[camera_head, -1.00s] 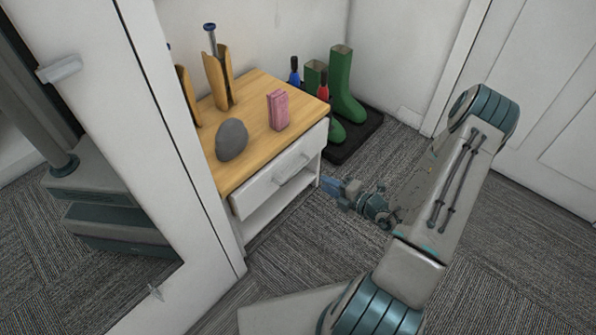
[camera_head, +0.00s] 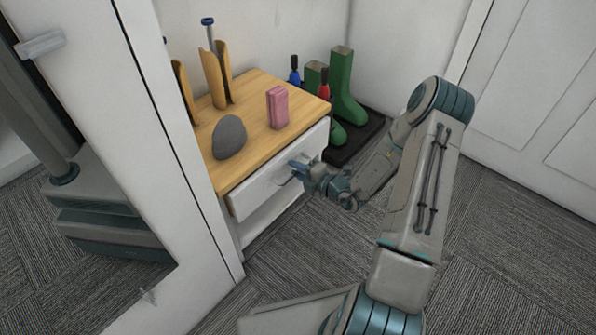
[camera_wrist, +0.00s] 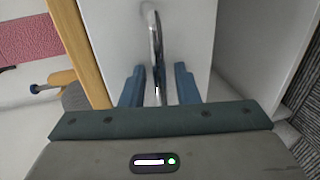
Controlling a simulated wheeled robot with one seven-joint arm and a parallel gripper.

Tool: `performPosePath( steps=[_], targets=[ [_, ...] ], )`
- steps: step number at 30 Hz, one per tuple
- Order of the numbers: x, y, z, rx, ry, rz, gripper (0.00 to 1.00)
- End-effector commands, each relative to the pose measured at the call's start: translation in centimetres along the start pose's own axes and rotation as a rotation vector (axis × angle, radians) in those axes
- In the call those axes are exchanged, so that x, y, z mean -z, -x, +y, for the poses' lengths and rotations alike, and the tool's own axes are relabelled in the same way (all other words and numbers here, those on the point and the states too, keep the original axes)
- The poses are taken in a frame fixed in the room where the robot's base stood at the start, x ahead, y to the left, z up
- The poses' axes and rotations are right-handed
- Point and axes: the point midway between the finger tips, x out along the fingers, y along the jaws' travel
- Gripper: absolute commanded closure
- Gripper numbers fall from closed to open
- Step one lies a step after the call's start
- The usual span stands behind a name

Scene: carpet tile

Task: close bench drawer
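The bench (camera_head: 282,92) has a wooden top and a white body. Its white drawer (camera_head: 248,198) sits just under the top; I cannot tell clearly how far it stands out. My gripper (camera_head: 296,168) is at the drawer front, by the handle. In the wrist view the shiny bar handle (camera_wrist: 156,45) runs between the two blue fingers of my gripper (camera_wrist: 159,86), with a gap on each side. The fingers are apart, and the white drawer front (camera_wrist: 185,40) lies just beyond them. My gripper hides part of the handle in the head view.
On the bench top are a grey stone-like object (camera_head: 230,138), a pink block (camera_head: 278,107) and tan upright holders (camera_head: 216,82). Green boots (camera_head: 346,90) stand on a dark tray (camera_head: 362,138) behind. A white panel (camera_head: 190,220) stands at left. Carpet in front is open.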

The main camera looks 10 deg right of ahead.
Motion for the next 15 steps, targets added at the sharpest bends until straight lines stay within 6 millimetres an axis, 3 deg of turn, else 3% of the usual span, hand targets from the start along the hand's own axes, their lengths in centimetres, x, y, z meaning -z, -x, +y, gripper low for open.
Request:
performPosePath(
  steps=[2, 4, 5, 15],
  targets=[
    [0.0, 0.02, 0.01, 0.0, 0.0, 0.0, 0.77],
    [0.0, 0.02, 0.0, 0.0, 0.0, 0.0, 0.97],
    [0.0, 0.02, 0.0, 0.0, 0.0, 0.0, 1.0],
    [0.02, -0.71, 0.37, -0.001, 0.001, 0.002, 1.0]
  ],
)
